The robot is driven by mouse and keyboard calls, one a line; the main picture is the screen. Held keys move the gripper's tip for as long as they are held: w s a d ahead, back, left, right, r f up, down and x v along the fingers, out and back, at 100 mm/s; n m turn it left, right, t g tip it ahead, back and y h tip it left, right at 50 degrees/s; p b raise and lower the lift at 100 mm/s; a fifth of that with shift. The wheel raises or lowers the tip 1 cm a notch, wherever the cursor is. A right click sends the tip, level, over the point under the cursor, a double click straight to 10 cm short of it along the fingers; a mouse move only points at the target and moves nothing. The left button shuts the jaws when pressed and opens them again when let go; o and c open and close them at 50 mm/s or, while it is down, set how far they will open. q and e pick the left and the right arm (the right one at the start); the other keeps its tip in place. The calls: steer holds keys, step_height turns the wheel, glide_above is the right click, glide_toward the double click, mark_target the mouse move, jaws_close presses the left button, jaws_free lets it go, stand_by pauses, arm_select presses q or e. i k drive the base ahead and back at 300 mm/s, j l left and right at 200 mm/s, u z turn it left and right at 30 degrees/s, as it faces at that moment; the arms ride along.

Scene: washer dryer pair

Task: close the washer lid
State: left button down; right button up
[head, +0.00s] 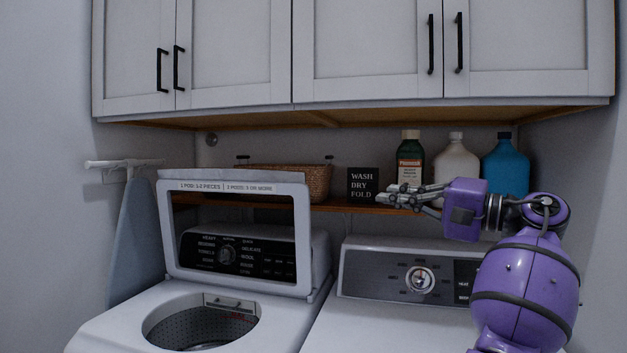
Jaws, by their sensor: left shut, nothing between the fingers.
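The washer (110,328) stands at the lower left with its round drum opening (203,322) uncovered. Its lid (302,238) stands up, open, at the back of the opening. The lid is a pale frame with a clear window, and the washer's black control panel (250,256) shows through it. My left gripper (393,193) is raised to the right of the lid, above the dryer, with its fingers pointing left. It is shut and empty, apart from the lid. My right gripper is not in view.
The dryer (390,325) stands right of the washer. Behind are a shelf with a basket (290,180), a sign (362,185) and several bottles, including a blue one (506,165). Cabinets (370,55) hang above. An ironing board (135,240) leans at the left wall.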

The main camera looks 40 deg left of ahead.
mark_target(249, 229)
steer(key=i+j, duration=0.2)
steer(key=j, duration=0.2)
steer(key=i+j, duration=0.25)
steer(key=j, duration=0.2)
steer(key=i+j, duration=0.2)
steer(key=j, duration=0.2)
steer(key=i+j, duration=0.2)
steer(key=j, duration=0.2)
